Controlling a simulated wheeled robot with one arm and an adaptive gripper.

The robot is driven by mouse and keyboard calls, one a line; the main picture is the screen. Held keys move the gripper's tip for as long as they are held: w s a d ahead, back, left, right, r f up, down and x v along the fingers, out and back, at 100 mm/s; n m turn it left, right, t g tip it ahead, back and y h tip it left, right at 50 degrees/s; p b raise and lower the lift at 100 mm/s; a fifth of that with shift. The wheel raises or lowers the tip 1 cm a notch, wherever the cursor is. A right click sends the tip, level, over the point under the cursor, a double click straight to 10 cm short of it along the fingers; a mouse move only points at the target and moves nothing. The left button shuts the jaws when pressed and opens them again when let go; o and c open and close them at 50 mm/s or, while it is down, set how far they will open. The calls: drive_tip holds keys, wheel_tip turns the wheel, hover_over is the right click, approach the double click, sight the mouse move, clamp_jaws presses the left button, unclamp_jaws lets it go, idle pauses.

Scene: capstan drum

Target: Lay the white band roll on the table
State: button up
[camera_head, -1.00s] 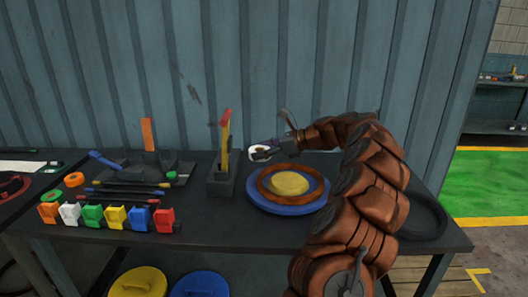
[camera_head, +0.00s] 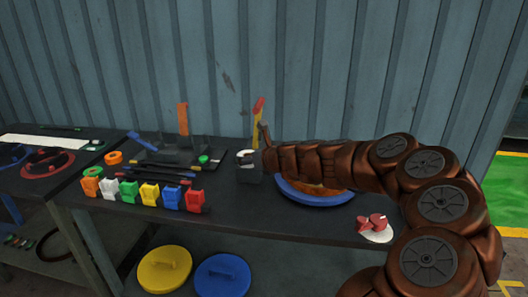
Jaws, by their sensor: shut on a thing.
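The white band roll (camera_head: 245,154) is held in my gripper (camera_head: 246,158), which is shut on it. My gripper is over the middle of the dark table (camera_head: 270,212), in front of the dark stand (camera_head: 250,177) with a yellow and red upright (camera_head: 257,120). I cannot tell whether the roll touches the stand or how high it is above the table.
A blue dish (camera_head: 312,199) is partly hidden under my arm. A row of coloured clips (camera_head: 150,194) lines the front left. Behind it are dark tools and a tray (camera_head: 205,151). A red item on a white disc (camera_head: 377,232) is at the right. The table's front centre is clear.

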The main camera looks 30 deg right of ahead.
drive_tip(key=s+a+m+h, duration=0.1)
drive_tip(key=a+m+h, duration=0.1)
drive_tip(key=a, duration=0.5)
drive_tip(key=s+a+f+m+h, duration=0.1)
drive_tip(key=a+m+h, duration=0.2)
drive_tip(key=a, duration=0.4)
drive_tip(key=shift+s+h, duration=0.4)
drive_tip(key=shift+h, duration=0.2)
